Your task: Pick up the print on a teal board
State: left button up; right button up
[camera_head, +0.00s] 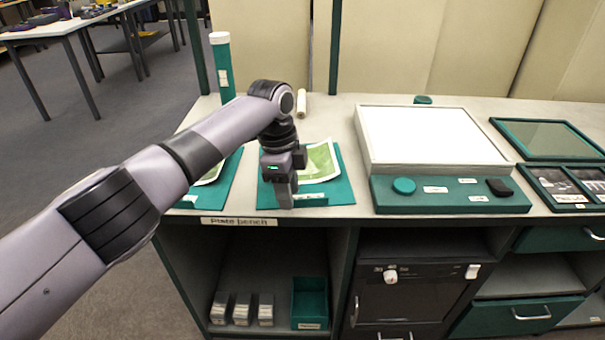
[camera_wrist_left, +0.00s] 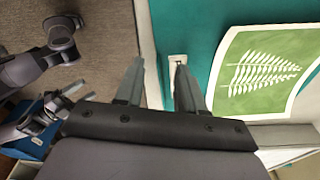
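The green print with a pale fern (camera_head: 321,163) lies on a teal board (camera_head: 341,188) near the bench's front edge. In the left wrist view the print (camera_wrist_left: 262,72) shows at the right and its board (camera_wrist_left: 200,25) beside it. My left gripper (camera_head: 281,200) is over the board's front left part, left of the print. In the left wrist view its fingers (camera_wrist_left: 160,65) are apart with nothing held between them; a small pale label on the board shows near the right fingertip. Contact with the board cannot be told. My right gripper is not in the head view; grey parts of mine show at the wrist view's left.
A second print on a teal board (camera_head: 224,185) is partly behind my left arm. A teal tube (camera_head: 222,70) with a white cap stands behind it. A white light panel (camera_head: 430,135) with a teal control strip is at the right. Framed pieces (camera_head: 550,138) lie farther right.

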pick_arm(q)
jog(key=shift+d+f, duration=0.1)
jog(key=shift+f, duration=0.5)
grip_shut()
jog(key=shift+r, duration=0.1)
